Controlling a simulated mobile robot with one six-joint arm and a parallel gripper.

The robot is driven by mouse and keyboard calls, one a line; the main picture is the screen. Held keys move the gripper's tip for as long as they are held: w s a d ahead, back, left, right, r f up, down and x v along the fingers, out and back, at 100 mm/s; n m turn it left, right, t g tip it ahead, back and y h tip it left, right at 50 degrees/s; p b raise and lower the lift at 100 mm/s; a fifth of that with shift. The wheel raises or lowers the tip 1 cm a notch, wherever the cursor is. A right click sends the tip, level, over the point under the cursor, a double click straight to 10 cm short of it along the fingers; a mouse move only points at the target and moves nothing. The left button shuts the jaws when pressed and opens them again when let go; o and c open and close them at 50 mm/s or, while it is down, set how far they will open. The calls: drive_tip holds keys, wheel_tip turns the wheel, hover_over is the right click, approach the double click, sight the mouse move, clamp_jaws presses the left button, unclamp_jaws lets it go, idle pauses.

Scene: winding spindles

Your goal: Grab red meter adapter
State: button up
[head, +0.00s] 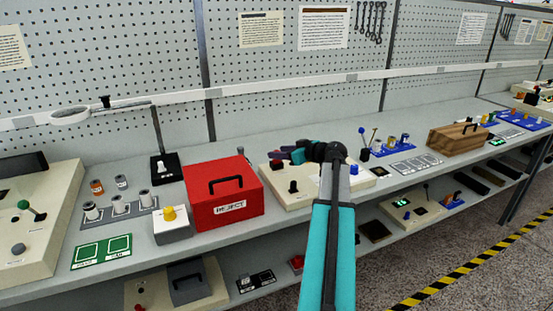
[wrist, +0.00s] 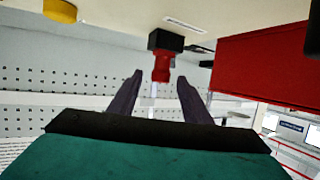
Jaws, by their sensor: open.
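The red meter adapter (wrist: 161,70) shows in the wrist view as a small red piece joined to a black block (wrist: 165,40). It lies between the two dark fingers of my gripper (wrist: 160,77), near their tips. A gap shows on each side of it, and the fingers are open. In the head view my gripper (head: 271,153) reaches left over the cream panel (head: 300,199), just right of the red REJECT box. The adapter is too small or covered to make out clearly there.
The red REJECT box (head: 222,203) stands close beside my gripper; its red side (wrist: 262,65) fills the right of the wrist view. A black knob (head: 293,186) rises from the cream panel. The pegboard wall (head: 290,75) is behind.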

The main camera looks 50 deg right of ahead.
drive_tip(key=shift+x, duration=1.25)
drive_tip(key=shift+c, duration=0.4)
clamp_jaws()
